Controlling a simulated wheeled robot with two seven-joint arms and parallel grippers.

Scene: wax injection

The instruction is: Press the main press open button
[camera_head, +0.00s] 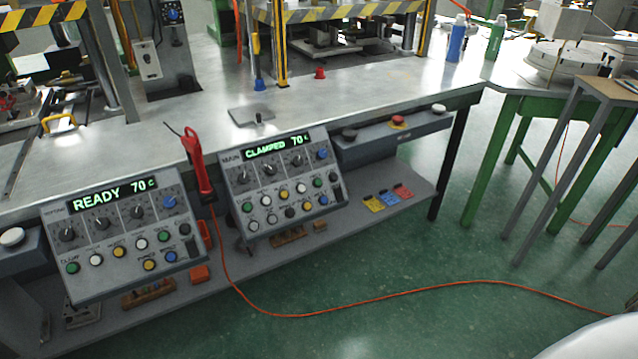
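Below the display is a row of dark knobs, with a blue one (322,154) at the right end. Under these sit two rows of green, white, yellow and blue buttons, including a green button (247,207) at the lower left. The small button labels are too blurred to tell which is open. Neither of my grippers is in view, and nothing covers the panel.
A second panel (122,233) at left reads READY 70 c. A red tool (197,165) stands between the panels, its orange cable (330,311) running across the floor. A box with a red button (398,121) is right of the main panel. The floor in front is otherwise clear.

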